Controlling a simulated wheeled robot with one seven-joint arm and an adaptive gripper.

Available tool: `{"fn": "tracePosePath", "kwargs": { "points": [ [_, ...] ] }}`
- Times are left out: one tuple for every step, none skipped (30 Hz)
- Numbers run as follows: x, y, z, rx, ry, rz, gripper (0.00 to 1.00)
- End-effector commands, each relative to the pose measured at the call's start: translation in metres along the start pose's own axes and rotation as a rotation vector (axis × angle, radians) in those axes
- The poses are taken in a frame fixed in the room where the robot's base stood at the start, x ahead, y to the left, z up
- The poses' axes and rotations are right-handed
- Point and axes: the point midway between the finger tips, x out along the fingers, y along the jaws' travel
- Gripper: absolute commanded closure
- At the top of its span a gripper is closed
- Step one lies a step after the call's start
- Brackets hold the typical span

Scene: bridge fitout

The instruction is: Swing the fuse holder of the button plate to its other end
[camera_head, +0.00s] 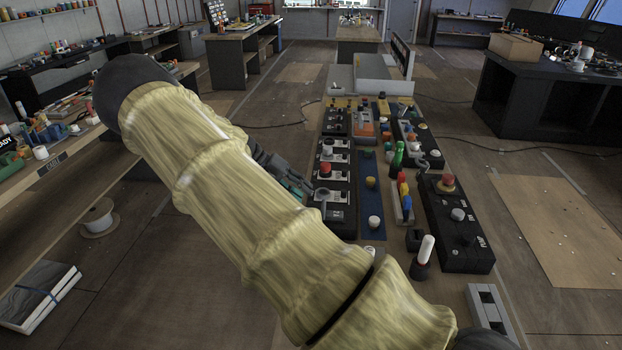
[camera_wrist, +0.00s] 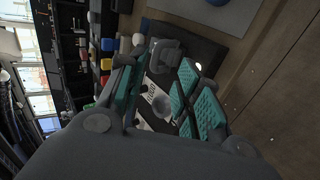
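My gripper (camera_head: 288,180) is at the left edge of the console, beside a black plate (camera_head: 341,222) with a white label and a grey lever-like part (camera_head: 322,196) that may be the fuse holder. In the wrist view my gripper (camera_wrist: 165,95) is open, its teal pads apart. Between and beyond the pads are a pale round knob (camera_wrist: 161,104), a white-labelled plate (camera_wrist: 151,88) and a dark grey block (camera_wrist: 166,53). I cannot tell whether the pads touch any of these. The fuse holder's exact position is unclear, partly hidden by the fingers.
A red mushroom button (camera_head: 324,168) stands just behind the grey lever. A blue strip (camera_head: 371,205) with knobs lies to its right, then a black plate (camera_head: 460,235) with a red button. A white-topped handle (camera_head: 424,252) stands upright in front.

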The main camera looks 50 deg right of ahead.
Motion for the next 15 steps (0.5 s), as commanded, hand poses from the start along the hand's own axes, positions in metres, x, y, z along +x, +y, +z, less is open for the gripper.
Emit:
{"fn": "tracePosePath", "kwargs": {
  "points": [
    [-0.010, 0.000, -0.001, 0.000, 0.003, -0.002, 0.66],
    [-0.015, 0.000, 0.000, 0.000, 0.002, -0.001, 0.66],
    [-0.021, 0.000, 0.000, 0.000, 0.002, -0.001, 0.66],
    [-0.025, 0.000, 0.000, 0.000, 0.002, -0.001, 0.66],
    [-0.029, -0.001, 0.000, 0.000, 0.002, -0.001, 0.66],
    [-0.034, -0.001, 0.000, 0.000, 0.001, 0.000, 0.66],
    [-0.037, -0.001, 0.000, 0.000, 0.001, -0.001, 0.66],
    [-0.040, -0.001, 0.000, 0.000, 0.001, -0.001, 0.66],
    [-0.043, -0.001, 0.000, -0.001, 0.001, 0.000, 0.66],
    [-0.045, 0.000, 0.001, -0.001, 0.000, 0.000, 0.66],
    [-0.046, 0.000, 0.001, -0.001, 0.000, 0.000, 0.66],
    [-0.048, 0.000, 0.001, -0.001, -0.001, 0.000, 0.66],
    [-0.049, 0.000, 0.001, -0.001, -0.001, 0.000, 0.66],
    [-0.049, 0.000, 0.001, -0.001, -0.001, 0.000, 0.66],
    [-0.050, 0.000, 0.001, -0.001, -0.001, 0.000, 0.66]
  ]
}}
